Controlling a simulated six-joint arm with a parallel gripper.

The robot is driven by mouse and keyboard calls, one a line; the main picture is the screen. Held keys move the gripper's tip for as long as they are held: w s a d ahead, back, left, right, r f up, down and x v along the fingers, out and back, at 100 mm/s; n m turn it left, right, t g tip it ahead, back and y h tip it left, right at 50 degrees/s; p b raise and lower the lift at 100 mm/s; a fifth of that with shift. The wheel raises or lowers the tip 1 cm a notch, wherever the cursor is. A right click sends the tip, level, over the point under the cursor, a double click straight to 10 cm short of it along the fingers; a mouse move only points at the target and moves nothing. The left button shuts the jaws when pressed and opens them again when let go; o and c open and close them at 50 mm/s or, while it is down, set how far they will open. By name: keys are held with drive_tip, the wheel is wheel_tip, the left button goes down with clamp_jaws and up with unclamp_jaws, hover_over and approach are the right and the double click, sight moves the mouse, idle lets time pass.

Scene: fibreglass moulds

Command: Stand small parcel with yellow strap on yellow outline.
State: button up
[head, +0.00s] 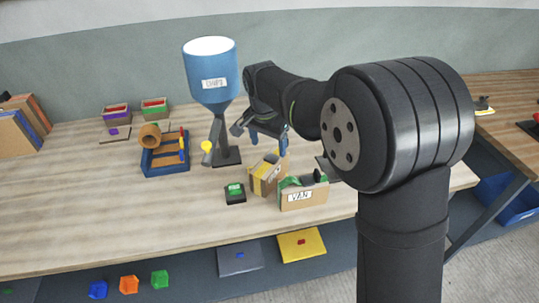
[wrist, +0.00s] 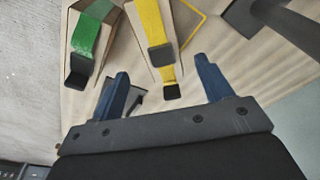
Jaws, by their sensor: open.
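A cardboard parcel with a yellow strap (head: 256,183) stands on the bench, near the middle of the head view. In the wrist view its yellow strap (wrist: 148,22) ends in a dark buckle, with a second yellow piece and dark end just below. A thin yellow outline (wrist: 205,17) shows on the bench beside it, at the top of the wrist view; I cannot make it out in the head view. My gripper (head: 268,134) is open and empty, above and behind the parcel. In the wrist view its blue fingers (wrist: 163,66) are spread wide, apart from the parcel.
A cardboard piece labelled VAN (head: 301,198) with green on top stands close at the right. A green-topped black block (head: 235,193) lies in front. A blue hopper (head: 211,75) stands behind left, and a blue tray (head: 165,163) farther left. The bench's left front is clear.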

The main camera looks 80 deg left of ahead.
sight(270, 160)
wheel_tip(270, 160, up, 2)
drive_tip(key=shift+s+d+r, duration=0.1)
drive_tip(key=shift+r, duration=0.1)
drive_tip(key=f, duration=0.8)
drive_tip(key=w+a+f, duration=0.1)
drive_tip(key=f, duration=0.3)
drive_tip(key=shift+f, duration=0.1)
wheel_tip(270, 160, up, 2)
drive_tip(key=shift+r, duration=0.75)
